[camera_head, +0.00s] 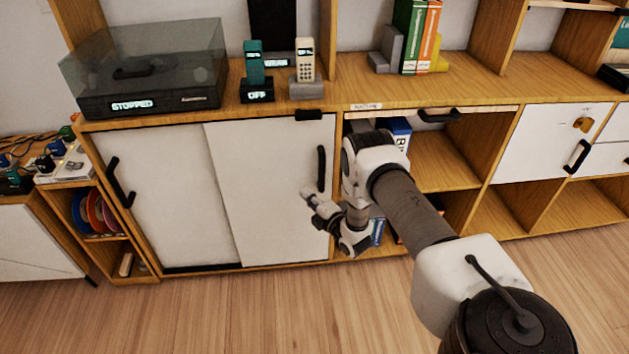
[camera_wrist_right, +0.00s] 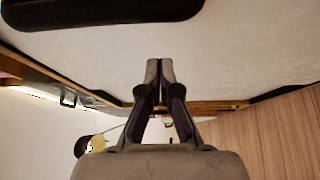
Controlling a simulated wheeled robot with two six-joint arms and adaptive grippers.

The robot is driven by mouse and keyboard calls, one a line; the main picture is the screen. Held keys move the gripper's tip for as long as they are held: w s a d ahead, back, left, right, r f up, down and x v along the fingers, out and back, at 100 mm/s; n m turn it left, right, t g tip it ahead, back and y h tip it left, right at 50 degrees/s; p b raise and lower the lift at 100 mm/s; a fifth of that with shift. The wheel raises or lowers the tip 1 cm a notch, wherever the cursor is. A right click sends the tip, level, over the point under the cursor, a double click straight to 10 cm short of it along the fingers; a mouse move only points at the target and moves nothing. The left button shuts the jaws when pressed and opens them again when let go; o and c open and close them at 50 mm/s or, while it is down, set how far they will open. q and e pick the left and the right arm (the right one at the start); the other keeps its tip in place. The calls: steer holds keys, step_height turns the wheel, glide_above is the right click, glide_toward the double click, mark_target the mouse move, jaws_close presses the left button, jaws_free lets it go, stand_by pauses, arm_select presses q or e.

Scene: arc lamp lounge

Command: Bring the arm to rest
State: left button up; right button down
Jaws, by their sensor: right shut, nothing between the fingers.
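My right arm reaches forward from the lower right in the head view. My right gripper (camera_head: 312,197) points left, in front of the white sliding door (camera_head: 268,190) of the long wooden cabinet. In the right wrist view the two fingers of this gripper (camera_wrist_right: 160,65) are closed together with nothing between them. The black door handle (camera_head: 321,168) is just above and right of the gripper in the head view. A dark handle (camera_wrist_right: 100,8) also shows at the top of the wrist view, apart from the fingertips. My left gripper is not in view.
On the cabinet top (camera_head: 340,90) stand a turntable (camera_head: 150,75), two phones on bases and several books (camera_head: 412,38). Open shelves (camera_head: 440,160) lie right of the sliding door, partly behind my arm. The wooden floor (camera_head: 250,310) in front is clear.

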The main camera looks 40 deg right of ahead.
steer(key=s+p, duration=0.1)
steer(key=s, duration=0.8)
steer(key=shift+a, duration=0.2)
